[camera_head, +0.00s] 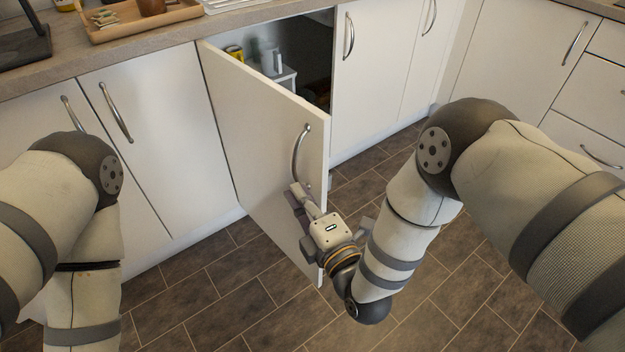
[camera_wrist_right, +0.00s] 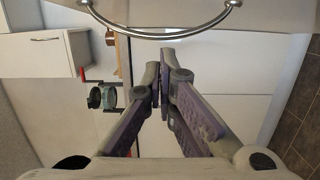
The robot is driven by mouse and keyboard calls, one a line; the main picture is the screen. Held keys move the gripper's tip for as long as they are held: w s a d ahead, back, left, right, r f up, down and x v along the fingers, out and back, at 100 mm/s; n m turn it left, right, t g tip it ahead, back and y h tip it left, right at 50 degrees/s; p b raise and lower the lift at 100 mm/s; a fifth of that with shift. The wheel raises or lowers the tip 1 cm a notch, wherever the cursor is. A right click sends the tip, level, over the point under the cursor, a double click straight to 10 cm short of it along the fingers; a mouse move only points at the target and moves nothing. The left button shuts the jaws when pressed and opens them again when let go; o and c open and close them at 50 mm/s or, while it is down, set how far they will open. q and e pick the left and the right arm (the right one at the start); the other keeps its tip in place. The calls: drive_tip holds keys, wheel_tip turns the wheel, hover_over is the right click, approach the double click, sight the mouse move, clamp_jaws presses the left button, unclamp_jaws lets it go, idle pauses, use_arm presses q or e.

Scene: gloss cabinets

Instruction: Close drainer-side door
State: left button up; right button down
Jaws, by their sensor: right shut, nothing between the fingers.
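The white cabinet door (camera_head: 265,150) stands wide open in the head view, hinged at its left side, with its free edge toward me. Its curved metal handle (camera_head: 299,150) is near that free edge; it also shows as an arc across the top of the right wrist view (camera_wrist_right: 160,33). My right gripper (camera_head: 301,197) is just below the handle, overlapping the door's lower free-edge area. Its fingertips (camera_wrist_right: 164,62) are together and empty, apart from the handle bar in the wrist view. Whether they touch the door is unclear. My left arm shows at the left; its gripper is out of view.
The open cabinet holds a small white rack (camera_head: 285,76) and a yellow container (camera_head: 234,51). Closed white doors (camera_head: 150,150) stand to the left, drawers (camera_head: 592,100) to the right. A wooden tray (camera_head: 145,22) sits on the counter (camera_head: 65,62). The tiled floor (camera_head: 230,290) is clear.

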sight(313, 180)
drive_tip(key=shift+w+d, duration=0.4)
drive_tip(key=shift+w, duration=0.3)
drive_tip(key=shift+w+d, duration=0.35)
drive_tip(key=shift+w, duration=0.3)
drive_tip(key=shift+w+d, duration=0.4)
drive_tip(key=shift+w, duration=0.3)
drive_tip(key=shift+d, duration=0.1)
